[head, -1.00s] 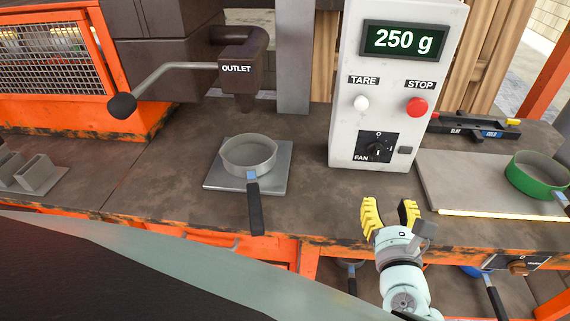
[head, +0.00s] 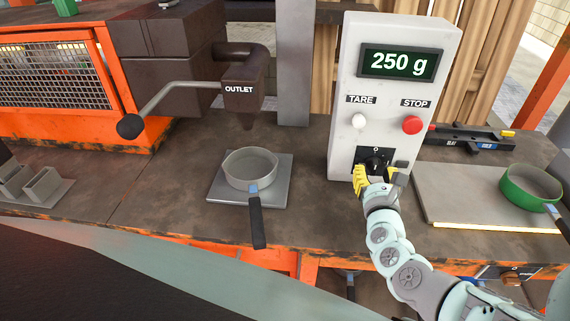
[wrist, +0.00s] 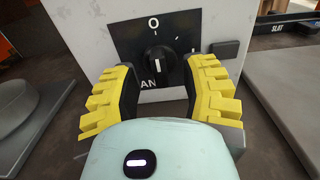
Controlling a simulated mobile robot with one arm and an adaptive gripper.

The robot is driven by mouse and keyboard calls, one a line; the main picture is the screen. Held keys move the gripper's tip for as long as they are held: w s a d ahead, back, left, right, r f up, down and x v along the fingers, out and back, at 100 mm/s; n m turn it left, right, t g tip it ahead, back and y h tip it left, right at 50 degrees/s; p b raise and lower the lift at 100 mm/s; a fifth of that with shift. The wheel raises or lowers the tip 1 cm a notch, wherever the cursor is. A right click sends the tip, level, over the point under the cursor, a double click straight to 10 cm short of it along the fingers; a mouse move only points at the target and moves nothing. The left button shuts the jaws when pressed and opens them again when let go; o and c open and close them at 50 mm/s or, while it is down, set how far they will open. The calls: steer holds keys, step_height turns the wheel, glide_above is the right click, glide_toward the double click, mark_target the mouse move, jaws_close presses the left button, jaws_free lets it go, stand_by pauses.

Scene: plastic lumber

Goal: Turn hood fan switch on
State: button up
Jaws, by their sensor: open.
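The fan switch is a black rotary knob (wrist: 158,60) on a black plate low on the front of the white control box (head: 396,110). In the wrist view its white line stands upright below the "O" mark, and an "I" mark shows to the right. The "FAN" label is partly hidden by a finger. My gripper (wrist: 160,92) is open, its yellow fingers either side of the knob and short of it in the wrist view. In the head view my gripper (head: 379,178) covers the lower part of the plate; contact cannot be told there.
The box also carries a white TARE button (head: 359,121), a red STOP button (head: 412,125) and a 250 g display (head: 400,63). A grey pan (head: 250,168) sits on a plate to the left. A green pan (head: 530,187) is on the right.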

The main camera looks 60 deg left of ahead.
steer(key=shift+x, duration=1)
jaws_close()
steer(key=shift+s+d+f, duration=0.1)
steer(key=shift+d, duration=0.05)
